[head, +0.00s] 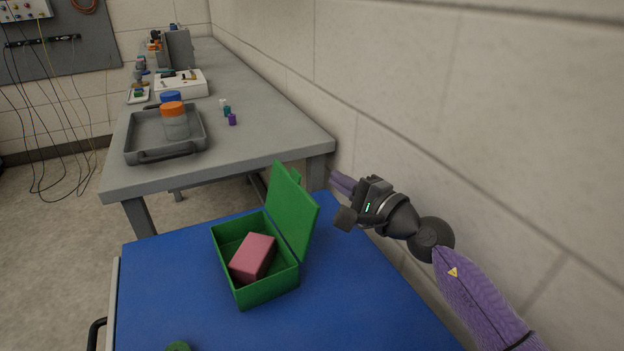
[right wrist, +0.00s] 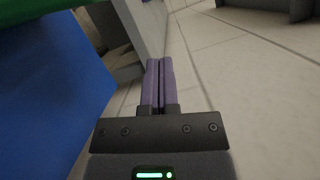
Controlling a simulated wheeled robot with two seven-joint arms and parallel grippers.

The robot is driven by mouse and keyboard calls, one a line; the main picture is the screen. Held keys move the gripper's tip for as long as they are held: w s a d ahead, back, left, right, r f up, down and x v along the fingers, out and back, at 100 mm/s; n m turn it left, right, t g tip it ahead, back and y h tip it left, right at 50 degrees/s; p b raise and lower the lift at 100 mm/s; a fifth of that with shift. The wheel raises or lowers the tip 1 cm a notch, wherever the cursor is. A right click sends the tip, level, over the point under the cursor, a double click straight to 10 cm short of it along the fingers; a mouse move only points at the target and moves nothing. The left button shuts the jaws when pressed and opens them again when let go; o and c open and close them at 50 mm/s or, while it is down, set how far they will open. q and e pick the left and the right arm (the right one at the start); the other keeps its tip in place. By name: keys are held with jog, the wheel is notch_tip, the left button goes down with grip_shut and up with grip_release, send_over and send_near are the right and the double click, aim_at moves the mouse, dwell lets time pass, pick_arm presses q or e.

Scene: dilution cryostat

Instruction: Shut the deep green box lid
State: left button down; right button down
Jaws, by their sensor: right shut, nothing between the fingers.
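The deep green box (head: 266,289) stands on a blue-topped surface, with a pink block (head: 253,257) inside it. Its green lid (head: 292,211) is hinged on the right side and stands open, roughly upright. My right gripper (head: 341,181) is to the right of the lid, apart from it, close to the wall. Its purple fingers (right wrist: 158,84) are together with nothing between them in the right wrist view. A green piece, likely part of the box or lid, shows at the top left of the right wrist view (right wrist: 40,10). My left gripper is not in view.
The blue top (head: 170,290) has free room around the box. A green round thing (head: 178,346) shows at the bottom edge. A pale block wall (head: 450,120) runs along the right. Behind is a grey bench (head: 270,133) with a grey tray (head: 135,143), jars and small vials.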

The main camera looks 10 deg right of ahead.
aim_at(289, 203)
jog(key=a, duration=0.1)
jog(key=a+p, duration=0.1)
jog(key=a, duration=0.1)
jog(key=w+a+r+p, duration=0.1)
jog(key=shift+a, duration=0.4)
jog(key=shift+p, duration=0.3)
